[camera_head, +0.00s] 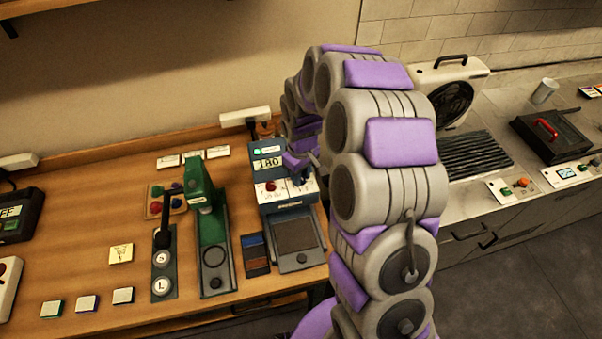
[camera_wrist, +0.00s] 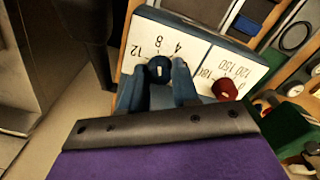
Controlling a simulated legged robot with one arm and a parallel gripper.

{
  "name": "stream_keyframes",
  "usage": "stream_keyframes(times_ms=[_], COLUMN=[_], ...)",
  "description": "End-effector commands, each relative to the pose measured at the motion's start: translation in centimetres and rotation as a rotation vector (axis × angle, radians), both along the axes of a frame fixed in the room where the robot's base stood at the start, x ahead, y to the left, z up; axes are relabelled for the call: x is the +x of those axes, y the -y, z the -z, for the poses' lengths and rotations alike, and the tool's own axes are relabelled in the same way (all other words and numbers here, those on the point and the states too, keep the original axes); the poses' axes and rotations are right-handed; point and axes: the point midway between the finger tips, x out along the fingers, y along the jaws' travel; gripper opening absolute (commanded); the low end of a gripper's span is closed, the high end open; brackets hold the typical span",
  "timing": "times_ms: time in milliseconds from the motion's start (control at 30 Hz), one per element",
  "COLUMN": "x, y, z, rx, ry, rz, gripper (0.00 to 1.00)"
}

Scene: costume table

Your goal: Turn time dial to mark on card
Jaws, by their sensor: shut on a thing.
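The dark blue time dial (camera_wrist: 159,66) sits on a white panel printed 4, 8 and 12. My gripper (camera_wrist: 158,76) has its blue fingers shut on the dial, one on each side. A red dial (camera_wrist: 226,89) with a 120, 150, 180 scale is beside it, apart from my fingers. In the head view my gripper (camera_head: 300,177) is at the front panel of the blue-grey press (camera_head: 285,207), and the time dial is mostly hidden there. The press has a lit display (camera_head: 267,163). A small yellow card (camera_head: 121,253) lies on the table; its writing is too small to read.
A green lever press (camera_head: 203,192) stands left of the blue-grey press. Square pieces (camera_head: 87,303) lie near the front edge. A grey counter (camera_head: 475,190) with a fan is at right.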

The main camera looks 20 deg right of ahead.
Motion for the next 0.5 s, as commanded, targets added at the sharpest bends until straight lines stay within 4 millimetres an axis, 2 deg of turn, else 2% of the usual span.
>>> stream_keyframes(times_ms=[500], x=[0.38], y=[0.01], z=[-0.21], rx=[0.0], ry=[0.013], rz=[-0.049], gripper=[0.0])
